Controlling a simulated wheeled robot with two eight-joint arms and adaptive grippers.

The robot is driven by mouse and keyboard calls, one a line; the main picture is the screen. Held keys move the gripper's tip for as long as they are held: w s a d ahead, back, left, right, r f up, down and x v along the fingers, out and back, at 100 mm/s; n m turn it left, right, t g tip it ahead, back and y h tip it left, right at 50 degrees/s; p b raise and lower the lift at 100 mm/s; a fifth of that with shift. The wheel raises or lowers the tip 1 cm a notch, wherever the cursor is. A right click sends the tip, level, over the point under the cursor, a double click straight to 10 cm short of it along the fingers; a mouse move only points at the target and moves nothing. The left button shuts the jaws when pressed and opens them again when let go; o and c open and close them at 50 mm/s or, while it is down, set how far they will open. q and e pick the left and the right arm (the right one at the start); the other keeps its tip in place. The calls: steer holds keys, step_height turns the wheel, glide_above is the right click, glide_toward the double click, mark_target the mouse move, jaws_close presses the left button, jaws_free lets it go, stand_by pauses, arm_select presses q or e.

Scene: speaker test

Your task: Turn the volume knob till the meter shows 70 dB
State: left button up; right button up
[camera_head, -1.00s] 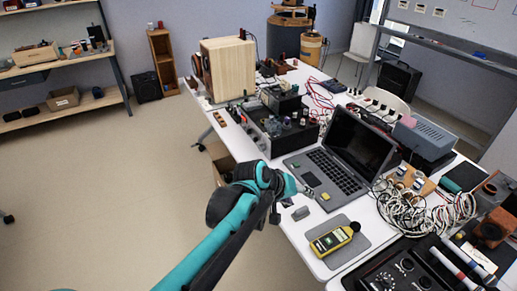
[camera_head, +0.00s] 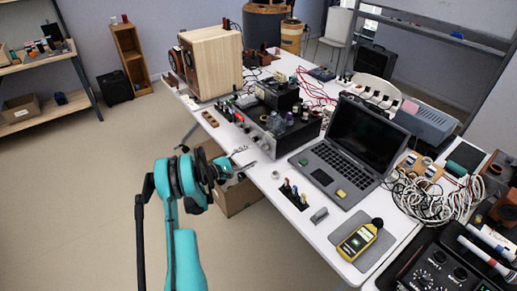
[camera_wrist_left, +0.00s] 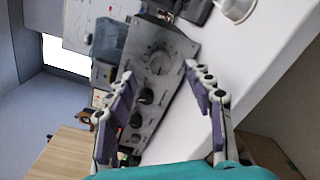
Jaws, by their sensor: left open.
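The amplifier (camera_head: 285,139) is a dark box with a grey front panel, left of the laptop on the white table. In the left wrist view its panel (camera_wrist_left: 178,45) faces me, with a large round knob (camera_wrist_left: 158,63) and smaller dark knobs (camera_wrist_left: 145,96). My left gripper (camera_head: 243,163) is open and empty at the table's left edge, in front of the panel. In the wrist view its fingers (camera_wrist_left: 160,76) spread either side of the large knob, apparently short of it. The yellow sound meter (camera_head: 357,242) lies on a grey mat; its reading is too small to tell. My right gripper is out of view.
A laptop (camera_head: 345,150) stands right of the amplifier. Small connectors (camera_head: 294,195) and a grey block (camera_head: 319,215) lie near the table's front edge. A wooden speaker (camera_head: 213,62) stands behind. A cardboard box (camera_head: 236,198) sits under the table edge.

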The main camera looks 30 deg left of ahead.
mark_target(263, 149)
arm_select(q)
steer(key=shift+s+a+f, duration=0.1)
steer(key=shift+a+f, duration=0.3)
steer(key=shift+a, duration=0.1)
steer(key=shift+f, duration=0.1)
steer(key=b+x, duration=0.2)
steer(key=x, duration=0.4)
steer(key=shift+x, duration=0.85)
steer(key=c, duration=1.2)
